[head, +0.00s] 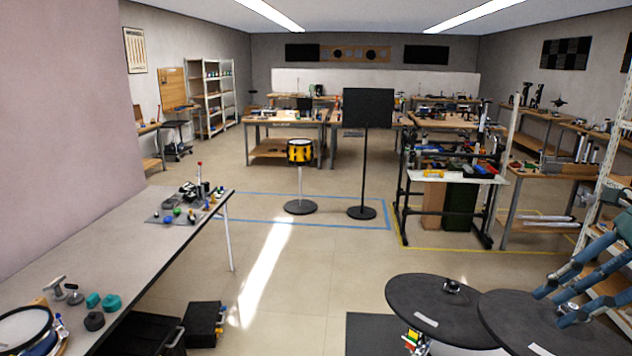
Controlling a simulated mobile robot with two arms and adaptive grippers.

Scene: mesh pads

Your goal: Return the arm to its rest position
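My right arm, blue-grey, comes in from the right edge in the head view. Its gripper (554,304) is over the right-hand dark round pad (510,325). Its two fingers point down and left and stand apart, with nothing visible between them. I cannot tell whether the fingertips touch the pad. A second dark round pad (410,292) lies to the left, with a small metal fitting on top. My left gripper is not in view.
A grey table (130,250) runs along the left, with a drum (25,325) and small teal and dark items. A yellow drum (299,151) and a black panel stand (366,108) are farther back. White shelving (612,150) stands at right. The middle floor is clear.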

